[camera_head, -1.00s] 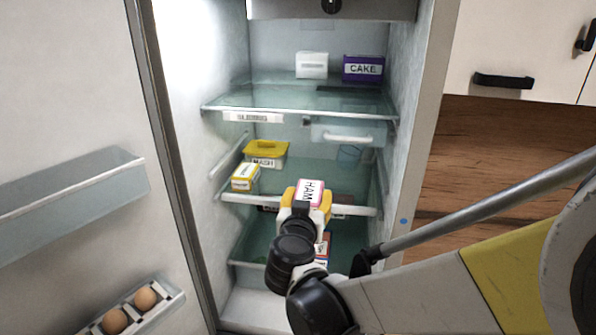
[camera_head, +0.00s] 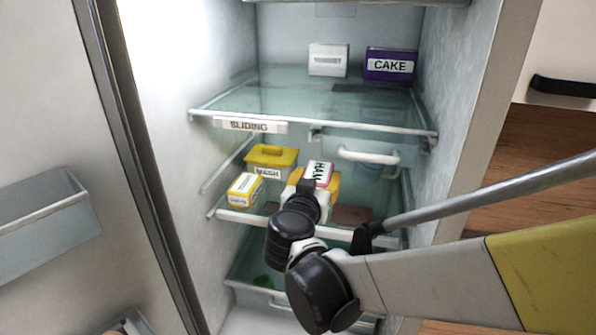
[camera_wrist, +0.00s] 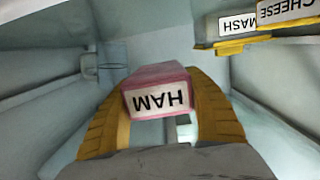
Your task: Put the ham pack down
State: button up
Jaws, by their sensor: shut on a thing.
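The ham pack (camera_head: 318,174) is a pink and white box labelled HAM. My gripper (camera_head: 314,182) is shut on it, with a yellow finger on each side. In the wrist view the ham pack (camera_wrist: 158,92) sits between the two yellow fingers, its label upside down. In the head view the pack is inside the open fridge, over the middle glass shelf (camera_head: 228,215). I cannot tell whether its underside touches the shelf.
On the middle shelf, left of my gripper, are a yellow-lidded MASH tub (camera_head: 271,160) and a yellow and white box (camera_head: 245,190), labelled CHEESE in the wrist view (camera_wrist: 290,12). A clear drawer (camera_head: 365,158) hangs above right. The upper shelf holds a CAKE box (camera_head: 390,64) and a white box (camera_head: 328,60).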

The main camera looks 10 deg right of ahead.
jog(key=shift+a+f, duration=0.1)
jog(key=shift+f, duration=0.75)
jog(key=shift+f+b, duration=0.65)
jog(key=shift+f, duration=1.7)
jog(key=shift+f, duration=0.15)
jog(key=o, duration=1.3)
jog(key=shift+s+r, duration=0.1)
jog(key=shift+r, duration=0.15)
jog(key=p+v, duration=0.1)
jog(key=v, duration=1)
jog(key=shift+s, duration=0.4)
